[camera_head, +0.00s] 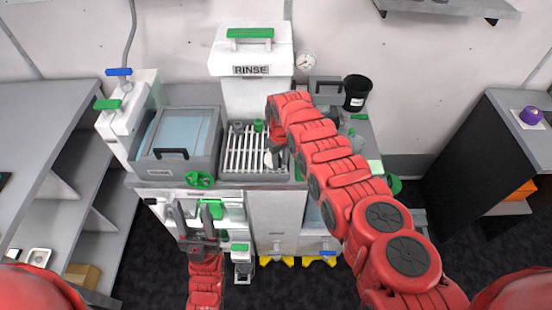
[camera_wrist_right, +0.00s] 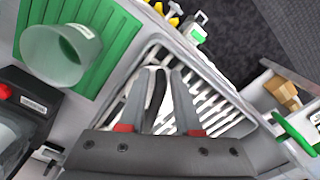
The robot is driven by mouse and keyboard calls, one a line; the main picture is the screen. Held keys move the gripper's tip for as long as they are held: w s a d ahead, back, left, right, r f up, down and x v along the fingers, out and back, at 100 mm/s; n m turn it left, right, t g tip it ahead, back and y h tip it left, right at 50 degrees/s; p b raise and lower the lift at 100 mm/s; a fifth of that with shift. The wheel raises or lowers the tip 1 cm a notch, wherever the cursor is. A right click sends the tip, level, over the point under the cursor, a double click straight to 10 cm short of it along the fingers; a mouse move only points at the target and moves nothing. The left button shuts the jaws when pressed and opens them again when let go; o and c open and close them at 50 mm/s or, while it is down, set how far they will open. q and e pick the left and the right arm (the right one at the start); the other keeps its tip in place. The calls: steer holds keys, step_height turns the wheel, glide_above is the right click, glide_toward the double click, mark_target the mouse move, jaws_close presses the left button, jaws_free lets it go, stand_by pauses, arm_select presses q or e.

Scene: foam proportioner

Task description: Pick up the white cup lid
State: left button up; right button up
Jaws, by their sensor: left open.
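A small pale round piece (camera_head: 268,160), which looks like the white cup lid, lies on the slatted rack (camera_head: 236,160) beside my right gripper in the head view. It is partly hidden, and I cannot make it out in the right wrist view. My right gripper (camera_head: 278,158) is low over the rack's right side. In the right wrist view its fingers (camera_wrist_right: 159,74) are apart over the white slats (camera_wrist_right: 205,112), with a dark curved shape between them. I see nothing clearly gripped. My left gripper (camera_head: 193,208) is open and empty in front of the counter.
A grey basin with a clear lid (camera_head: 182,132) stands left of the rack, and a white RINSE unit (camera_head: 251,50) behind it. A black cup (camera_head: 356,93) stands at the back right. A translucent cup (camera_wrist_right: 58,52) lies on a green ribbed mat (camera_wrist_right: 105,22). A green wheel (camera_head: 200,179) is on the front edge.

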jaws_close()
steer(key=shift+r, duration=0.1)
stand_by(0.4)
